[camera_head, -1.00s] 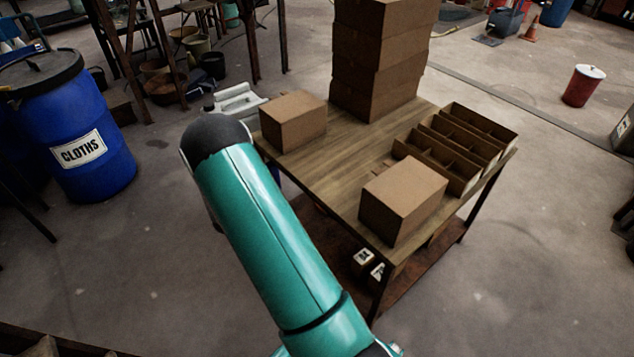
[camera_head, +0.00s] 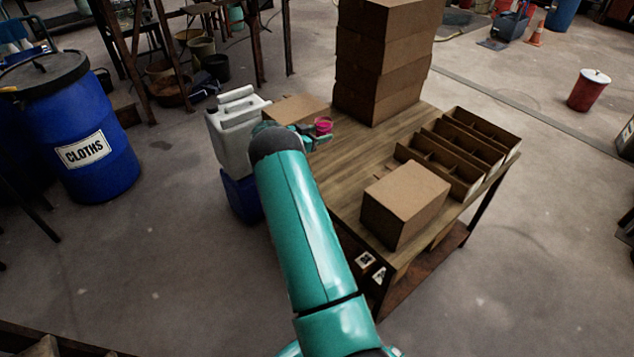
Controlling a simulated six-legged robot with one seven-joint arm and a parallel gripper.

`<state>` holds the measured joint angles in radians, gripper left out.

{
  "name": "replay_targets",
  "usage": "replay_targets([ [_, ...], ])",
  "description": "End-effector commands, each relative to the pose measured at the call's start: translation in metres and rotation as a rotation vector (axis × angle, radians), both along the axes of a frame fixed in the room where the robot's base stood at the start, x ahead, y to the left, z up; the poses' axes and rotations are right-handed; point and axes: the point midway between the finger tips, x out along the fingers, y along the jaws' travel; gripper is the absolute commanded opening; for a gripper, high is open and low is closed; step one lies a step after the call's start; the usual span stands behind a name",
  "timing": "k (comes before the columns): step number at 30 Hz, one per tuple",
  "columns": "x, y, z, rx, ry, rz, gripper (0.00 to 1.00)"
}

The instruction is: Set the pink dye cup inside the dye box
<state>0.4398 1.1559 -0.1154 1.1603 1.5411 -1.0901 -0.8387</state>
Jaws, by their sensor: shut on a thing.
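The pink dye cup (camera_head: 322,125) is small and shows at the far left part of the wooden table, at the end of my arm. My gripper (camera_head: 322,136) is small in view and shut on the cup, holding it over or near the table's left side. The fingers are partly hidden by my arm and the cup. No box is marked as the dye box. A divided cardboard tray with open compartments (camera_head: 460,150) stands at the table's right. A closed brown box (camera_head: 404,200) stands at the near edge.
Another brown box (camera_head: 295,108) lies behind my gripper, partly hidden. A tall box stack (camera_head: 383,60) stands at the table's back. A white jerrycan (camera_head: 232,130) stands on a blue container (camera_head: 240,195) left of the table. The middle tabletop (camera_head: 365,155) is clear.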

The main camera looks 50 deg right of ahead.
Motion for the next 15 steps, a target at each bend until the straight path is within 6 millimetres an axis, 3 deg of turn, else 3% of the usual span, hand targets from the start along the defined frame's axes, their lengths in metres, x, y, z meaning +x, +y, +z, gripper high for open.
replay_targets([
  [9, -0.042, 0.053, -0.033, 0.002, 0.005, 0.002, 0.26],
  [15, -0.056, 0.071, -0.062, -0.001, 0.002, 0.001, 0.26],
])
